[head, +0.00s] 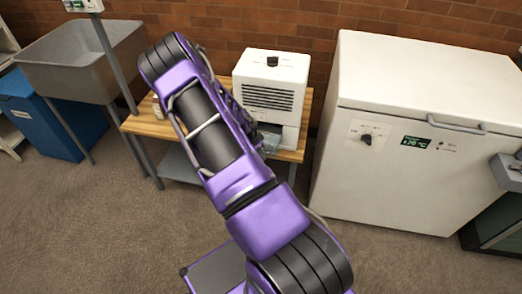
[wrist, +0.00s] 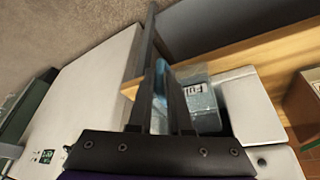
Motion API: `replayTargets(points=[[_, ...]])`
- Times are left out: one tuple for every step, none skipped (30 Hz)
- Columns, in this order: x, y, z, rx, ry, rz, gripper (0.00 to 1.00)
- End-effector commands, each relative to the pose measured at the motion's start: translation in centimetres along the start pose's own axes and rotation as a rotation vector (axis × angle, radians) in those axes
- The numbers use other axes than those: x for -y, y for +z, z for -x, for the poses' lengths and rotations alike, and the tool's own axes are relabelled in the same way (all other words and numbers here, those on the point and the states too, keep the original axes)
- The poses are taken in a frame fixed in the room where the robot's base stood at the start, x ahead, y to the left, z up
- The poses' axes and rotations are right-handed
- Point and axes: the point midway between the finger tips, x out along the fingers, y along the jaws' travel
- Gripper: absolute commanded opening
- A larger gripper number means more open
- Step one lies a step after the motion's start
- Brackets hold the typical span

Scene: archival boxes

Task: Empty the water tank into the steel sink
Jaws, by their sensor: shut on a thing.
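The water tank is a clear, bluish box with a label reading "FULL"; it shows in the wrist view (wrist: 203,97) beside my fingers. In the head view the tank (head: 271,141) is partly visible low at the front of the white dehumidifier (head: 271,82), behind my arm. I cannot tell how far it sits inside. My gripper (wrist: 159,80) is shut on a blue part between its fingers, which appears to be the tank's handle. My arm hides the gripper in the head view. The grey steel sink (head: 82,72) stands at the upper left.
The dehumidifier stands on a wooden bench (head: 150,124) against the brick wall. A white chest freezer (head: 420,130) is close on the right. A blue bin (head: 42,118) is under the sink, and a grey post rises between sink and bench. Carpet in front is clear.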

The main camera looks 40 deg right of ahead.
Motion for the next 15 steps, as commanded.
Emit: replayTargets(points=[[-0.1, 0.1, 0.2, -0.001, 0.0, -0.001, 0.0], [-0.2, 0.2, 0.3, -0.001, 0.0, -0.001, 0.0], [-0.4, 0.4, 0.3, -0.001, 0.0, -0.001, 0.0], [-0.4, 0.5, 0.3, -0.001, 0.0, -0.002, 0.0], [-0.5, 0.6, 0.4, -0.001, -0.001, -0.002, 0.0], [-0.6, 0.8, 0.5, -0.001, -0.001, -0.002, 0.0], [-0.7, 0.9, 0.5, -0.001, -0.001, -0.002, 0.0], [-0.8, 1.0, 0.6, -0.001, -0.001, -0.002, 0.0], [-0.9, 1.1, 0.6, -0.001, 0.0, -0.002, 0.0], [-1.0, 1.3, 0.7, -0.001, 0.0, -0.003, 0.0], [-1.1, 1.4, 0.7, -0.001, 0.0, -0.003, 0.0], [-1.2, 1.5, 0.8, -0.001, 0.0, -0.003, 0.0], [-1.2, 1.6, 0.8, -0.001, -0.001, -0.003, 0.0], [-1.3, 1.8, 0.8, -0.001, 0.0, -0.003, 0.0], [-1.5, 1.9, 0.9, -0.001, 0.0, -0.003, 0.0]])
